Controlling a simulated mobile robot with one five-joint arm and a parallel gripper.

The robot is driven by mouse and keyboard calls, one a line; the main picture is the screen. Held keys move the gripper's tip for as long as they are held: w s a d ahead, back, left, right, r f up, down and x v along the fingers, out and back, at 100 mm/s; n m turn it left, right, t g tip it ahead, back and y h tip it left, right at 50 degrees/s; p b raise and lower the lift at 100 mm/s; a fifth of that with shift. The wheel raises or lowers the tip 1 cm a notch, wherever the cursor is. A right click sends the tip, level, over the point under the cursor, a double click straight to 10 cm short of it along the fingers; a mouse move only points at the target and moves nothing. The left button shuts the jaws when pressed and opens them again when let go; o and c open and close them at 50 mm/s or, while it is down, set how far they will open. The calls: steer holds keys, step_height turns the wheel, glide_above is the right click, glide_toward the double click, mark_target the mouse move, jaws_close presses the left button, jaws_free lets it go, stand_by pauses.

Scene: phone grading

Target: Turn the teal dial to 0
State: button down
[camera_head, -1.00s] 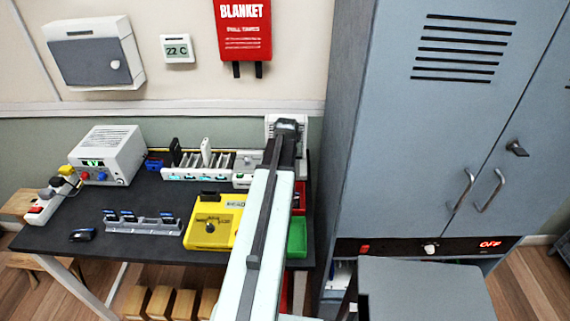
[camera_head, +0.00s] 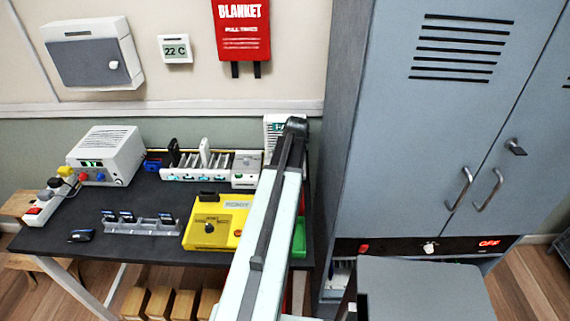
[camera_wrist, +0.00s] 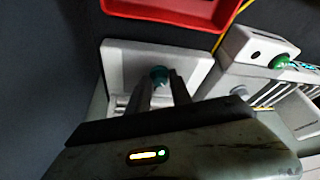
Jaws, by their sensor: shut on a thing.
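The teal dial (camera_wrist: 160,74) sits on the face of a white box in the wrist view. My gripper (camera_wrist: 161,82) is shut on the teal dial, with one finger on each side, and the fingers hide part of it. The dial's marks and pointer cannot be read. In the head view the white box (camera_head: 273,124) stands at the back right of the table. My arm's end covers much of it there, and the dial and my fingertips are hidden.
A red bin (camera_wrist: 190,12) lies close to the box in the wrist view. A white unit with a green knob (camera_wrist: 283,61) stands beside it. A yellow reader (camera_head: 231,208) and a green bin (camera_head: 299,237) flank my arm. The tall grey cabinet (camera_head: 400,150) bounds the right.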

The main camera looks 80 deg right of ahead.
steer(key=c, duration=1.2)
jaws_free()
steer(key=shift+f, duration=0.1)
steer(key=p+v, duration=0.7)
steer(key=v, duration=0.1)
